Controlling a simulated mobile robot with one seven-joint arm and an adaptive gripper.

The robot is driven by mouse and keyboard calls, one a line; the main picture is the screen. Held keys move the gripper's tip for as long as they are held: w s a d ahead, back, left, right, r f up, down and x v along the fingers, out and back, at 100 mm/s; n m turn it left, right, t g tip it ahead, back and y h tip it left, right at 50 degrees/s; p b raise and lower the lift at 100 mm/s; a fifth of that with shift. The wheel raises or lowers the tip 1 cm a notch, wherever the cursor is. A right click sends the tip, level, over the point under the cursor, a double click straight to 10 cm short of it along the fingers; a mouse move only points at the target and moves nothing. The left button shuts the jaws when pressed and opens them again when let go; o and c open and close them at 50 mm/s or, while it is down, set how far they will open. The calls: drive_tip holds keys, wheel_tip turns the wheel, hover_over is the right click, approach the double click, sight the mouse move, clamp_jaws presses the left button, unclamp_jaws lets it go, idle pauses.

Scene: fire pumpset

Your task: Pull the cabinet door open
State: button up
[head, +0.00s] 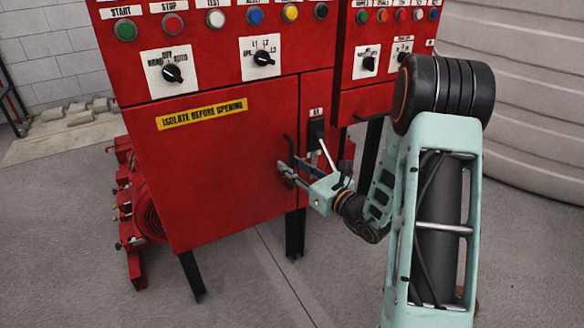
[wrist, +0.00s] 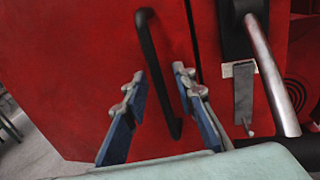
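The red cabinet door (head: 225,180) is flush with its frame and looks closed. It carries a yellow "ISOLATE BEFORE OPENING" label (head: 201,114). Its black bar handle (head: 288,150) is near the door's right edge, partly hidden by my gripper in the head view. In the wrist view the handle (wrist: 158,65) stands nearly upright and slightly tilted. My gripper (head: 289,170) is open at the lower part of the handle. In the wrist view the fingers (wrist: 159,74) are spread with the handle running between them, with a visible gap to each finger.
A silver lever (head: 328,154) on a black switch mount (head: 316,130) is close right of the handle; it shows large in the wrist view (wrist: 266,60). Knobs and buttons fill the panel above. A red pump (head: 145,212) stands at left. The floor in front (head: 240,285) is clear.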

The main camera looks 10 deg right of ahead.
clamp_jaws()
drive_tip(key=shift+s, duration=0.1)
idle(0.6)
